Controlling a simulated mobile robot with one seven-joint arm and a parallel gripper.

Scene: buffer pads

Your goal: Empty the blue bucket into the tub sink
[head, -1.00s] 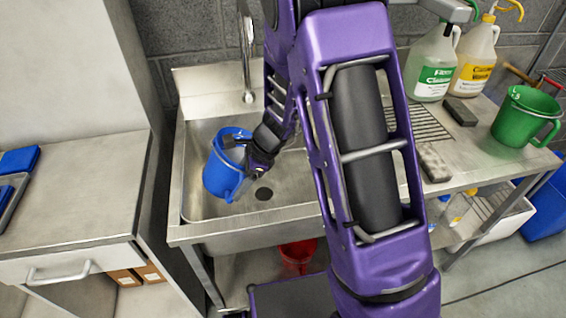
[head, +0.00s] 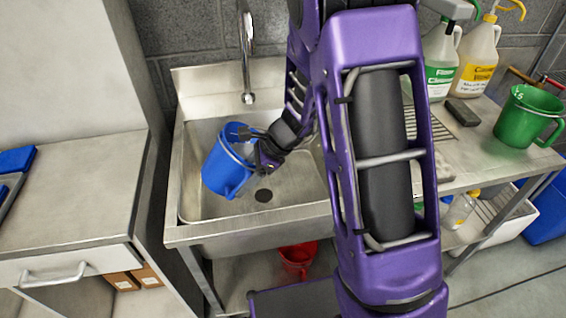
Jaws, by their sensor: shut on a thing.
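The exact grip point is small and partly hidden by the gripper itself. What is in the bucket cannot be made out. The sink floor around the dark drain hole looks bare. My purple arm hides the right side of the sink.
A tap (head: 247,75) rises behind the sink. A green jug (head: 527,117) and cleaner bottles (head: 477,60) stand on the drainboard to the right. A red bucket (head: 297,260) is below the sink. A metal counter (head: 80,190) stands to the left.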

